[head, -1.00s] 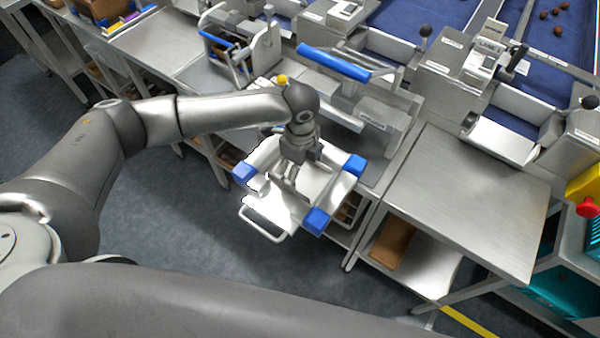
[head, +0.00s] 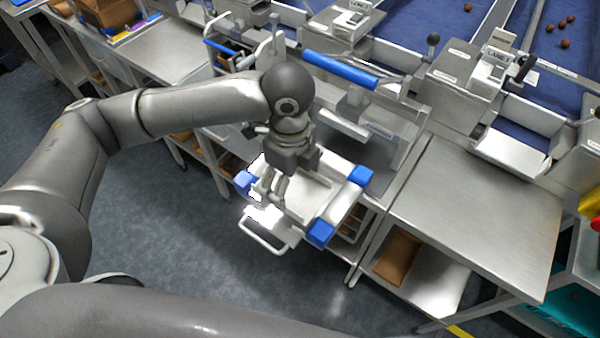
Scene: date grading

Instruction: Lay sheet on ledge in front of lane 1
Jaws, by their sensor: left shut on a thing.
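My left gripper (head: 268,188) reaches down over a white unit with blue corner blocks (head: 320,232). Its fingers are closed at the left part of this unit, on a thin bright white piece that looks like the sheet (head: 262,216). The wrist and fingers hide much of the sheet, and its outline is hard to separate from the white unit. The lane 1 sign (head: 497,57) stands at the upper right. A pale ledge (head: 512,150) lies in front of it, with nothing seen on it. My right gripper is out of view.
A bare steel table (head: 480,215) stands below the lane 1 ledge, with a brown box (head: 398,256) on its lower shelf. A blue-handled sealer-like device (head: 340,68) stands behind the white unit. Several dates (head: 566,43) lie on the blue lane surface.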

